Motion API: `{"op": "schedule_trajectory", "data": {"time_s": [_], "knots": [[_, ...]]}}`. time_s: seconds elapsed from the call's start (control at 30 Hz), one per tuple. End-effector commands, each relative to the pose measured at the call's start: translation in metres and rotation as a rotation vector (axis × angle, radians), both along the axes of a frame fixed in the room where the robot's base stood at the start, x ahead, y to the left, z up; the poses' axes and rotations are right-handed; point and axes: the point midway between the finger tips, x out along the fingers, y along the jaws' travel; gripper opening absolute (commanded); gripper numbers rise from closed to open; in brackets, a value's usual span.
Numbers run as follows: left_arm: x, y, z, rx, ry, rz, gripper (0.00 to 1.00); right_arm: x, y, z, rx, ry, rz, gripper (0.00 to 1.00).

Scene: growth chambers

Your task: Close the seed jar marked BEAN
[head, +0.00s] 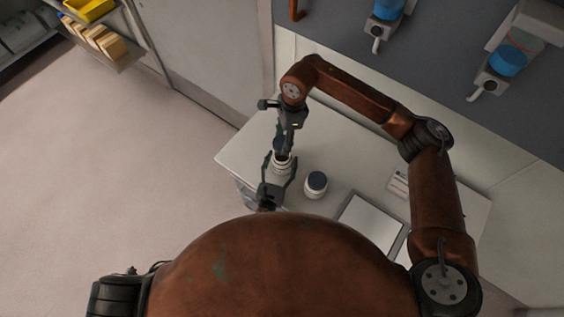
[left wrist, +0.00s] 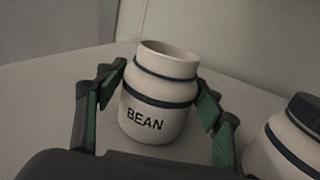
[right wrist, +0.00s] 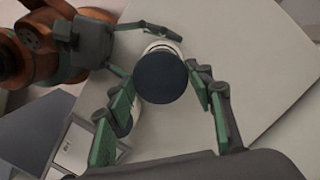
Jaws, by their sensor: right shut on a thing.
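The BEAN jar (left wrist: 158,105) stands upright on the bench, white with dark bands and an uncovered mouth in the left wrist view. My left gripper (left wrist: 162,82) has one finger on each side of it; whether they press on it is unclear. It also shows in the head view (head: 280,178), at the jar. My right gripper (right wrist: 160,76) is shut on a round dark lid (right wrist: 161,77) and points down above the jar. In the right wrist view the lid covers most of the jar. In the head view my right gripper (head: 284,147) hides the jar's top.
A second white jar with a dark lid (head: 316,182) stands just right of the BEAN jar; it also shows in the left wrist view (left wrist: 285,150). A pale flat tray (head: 368,224) lies further right on the bench (head: 345,150). Blue-topped dispensers (head: 508,61) hang on the wall behind.

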Motion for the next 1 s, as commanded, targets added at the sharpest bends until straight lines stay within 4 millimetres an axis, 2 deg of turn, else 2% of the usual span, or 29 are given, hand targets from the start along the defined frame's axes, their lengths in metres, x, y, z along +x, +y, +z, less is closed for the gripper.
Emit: {"op": "schedule_trajectory", "data": {"time_s": [0.07, 0.7, 0.87, 1.0], "knots": [[0.000, 0.000, 0.000, 0.000, 0.000, 0.000, 0.55, 0.000, 0.000, 0.000, 0.000, 0.000, 0.000, 0.41], [0.000, 0.000, 0.000, 0.000, 0.000, 0.000, 0.11, 0.000, 0.000, 0.000, 0.000, 0.000, 0.000, 0.41], [0.000, 0.000, 0.000, 0.001, 0.000, 0.000, 0.11, 0.000, 0.000, -0.006, 0.000, 0.002, 0.000, 0.41], [0.000, 0.000, 0.000, 0.001, 0.000, 0.000, 0.11, -0.001, 0.000, -0.024, 0.000, 0.002, -0.001, 0.41]]}}
